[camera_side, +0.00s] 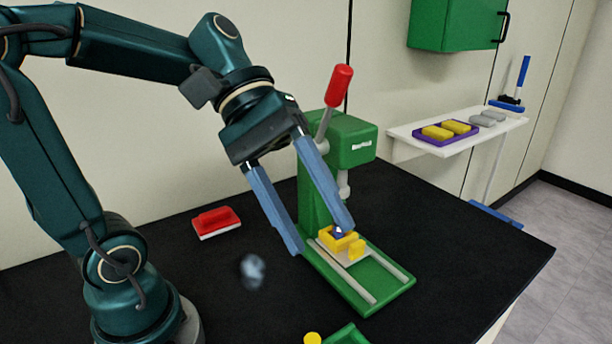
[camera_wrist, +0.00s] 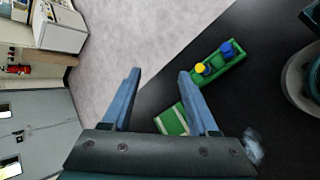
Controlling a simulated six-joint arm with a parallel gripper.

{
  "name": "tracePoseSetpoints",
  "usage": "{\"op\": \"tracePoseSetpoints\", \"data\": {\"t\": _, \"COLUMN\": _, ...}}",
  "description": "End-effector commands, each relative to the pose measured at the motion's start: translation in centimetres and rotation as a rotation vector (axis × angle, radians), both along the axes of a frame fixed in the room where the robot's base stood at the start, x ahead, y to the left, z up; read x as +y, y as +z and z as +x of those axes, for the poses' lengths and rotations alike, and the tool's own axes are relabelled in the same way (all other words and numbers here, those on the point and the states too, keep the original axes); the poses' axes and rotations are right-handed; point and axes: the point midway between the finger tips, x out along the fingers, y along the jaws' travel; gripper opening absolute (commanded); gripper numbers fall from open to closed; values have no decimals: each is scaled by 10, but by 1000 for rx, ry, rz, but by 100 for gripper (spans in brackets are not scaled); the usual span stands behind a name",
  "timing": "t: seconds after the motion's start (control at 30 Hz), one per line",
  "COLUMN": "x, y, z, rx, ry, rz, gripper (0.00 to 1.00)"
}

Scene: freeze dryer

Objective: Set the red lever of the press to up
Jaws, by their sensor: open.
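The green press (camera_side: 350,140) stands on the black table, and its red lever (camera_side: 338,87) points up, leaning slightly right, on a grey rod. My gripper (camera_side: 322,240) is open, with long blue fingers pointing down in front of the press column. One fingertip is close to a yellow block (camera_side: 342,241) on the press base; I cannot tell if they touch. The other fingertip hangs left of the base. In the wrist view my gripper (camera_wrist: 158,72) shows both fingers apart with nothing between them. The green press base (camera_wrist: 172,121) is partly hidden behind a finger there.
A red-and-white block (camera_side: 216,222) and a blurry bluish item (camera_side: 252,270) lie left of the press. A green holder (camera_wrist: 222,62) with yellow and blue pieces is on the table. A white shelf (camera_side: 455,146) with a purple tray (camera_side: 446,139) is at the right.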

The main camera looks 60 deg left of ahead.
Motion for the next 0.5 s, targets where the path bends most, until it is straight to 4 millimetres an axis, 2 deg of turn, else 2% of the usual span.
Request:
{"op": "tracePoseSetpoints", "data": {"t": 0.23, "x": 19, "y": -34, "z": -26, "rx": -177, "ry": -185, "rz": 309, "gripper": 60}}
{"op": "tracePoseSetpoints", "data": {"t": 0.5, "x": 50, "y": -56, "z": -37, "rx": -372, "ry": -386, "rz": 610, "gripper": 60}}
